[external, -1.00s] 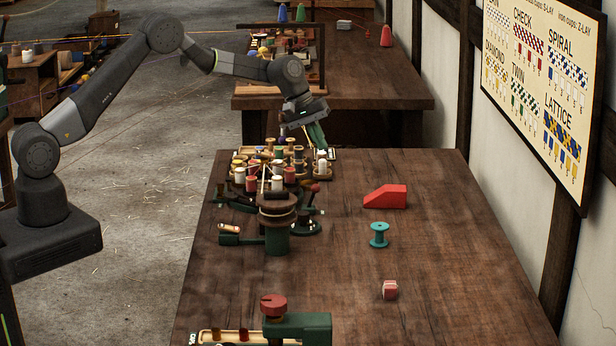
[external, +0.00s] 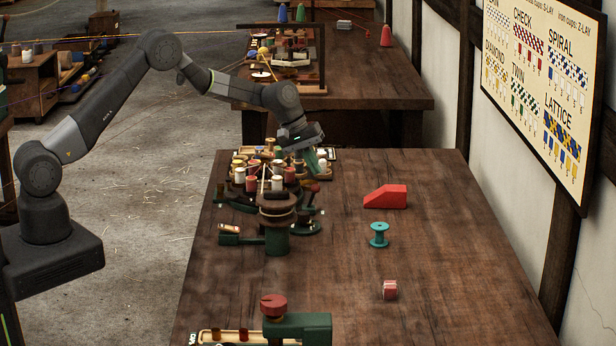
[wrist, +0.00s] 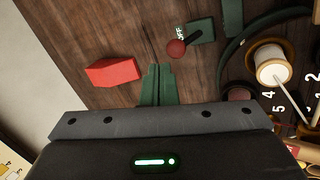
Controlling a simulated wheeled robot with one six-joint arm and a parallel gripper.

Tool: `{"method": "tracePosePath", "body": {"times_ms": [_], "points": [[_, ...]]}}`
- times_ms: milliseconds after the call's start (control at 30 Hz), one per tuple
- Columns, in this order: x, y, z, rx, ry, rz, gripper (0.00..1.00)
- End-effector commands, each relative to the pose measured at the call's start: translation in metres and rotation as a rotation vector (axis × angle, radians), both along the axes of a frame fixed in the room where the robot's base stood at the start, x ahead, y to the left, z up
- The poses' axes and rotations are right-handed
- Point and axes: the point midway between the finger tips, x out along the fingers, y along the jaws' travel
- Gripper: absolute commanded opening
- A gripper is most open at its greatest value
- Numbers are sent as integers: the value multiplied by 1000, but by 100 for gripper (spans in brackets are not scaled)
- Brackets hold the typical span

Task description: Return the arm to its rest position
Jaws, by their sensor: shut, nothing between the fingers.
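My gripper (external: 318,163) is over the far part of the near table, just right of a braiding stand crowded with bobbins (external: 268,180). Its green fingers are closed together with nothing between them, as the wrist view (wrist: 158,84) also shows. My arm reaches across from the left and bends down at the wrist. In the wrist view a red wedge block (wrist: 113,72) lies left of the fingers and a red-knobbed lever (wrist: 177,48) lies just beyond them. A bobbin of white thread (wrist: 272,66) stands to the right.
On the near table (external: 430,270), the red wedge (external: 385,196), a teal spool (external: 379,235) and a pink-red cube (external: 390,290) stand apart on the right. A green device with a red knob (external: 298,326) is at the front. A second table (external: 390,85) stands behind.

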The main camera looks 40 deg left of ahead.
Motion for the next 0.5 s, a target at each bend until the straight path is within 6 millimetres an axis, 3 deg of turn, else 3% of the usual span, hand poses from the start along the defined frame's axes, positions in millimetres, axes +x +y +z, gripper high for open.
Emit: {"method": "tracePosePath", "body": {"times_ms": [500], "points": [[-42, 40, -40, -1, 1, -2, 0]]}}
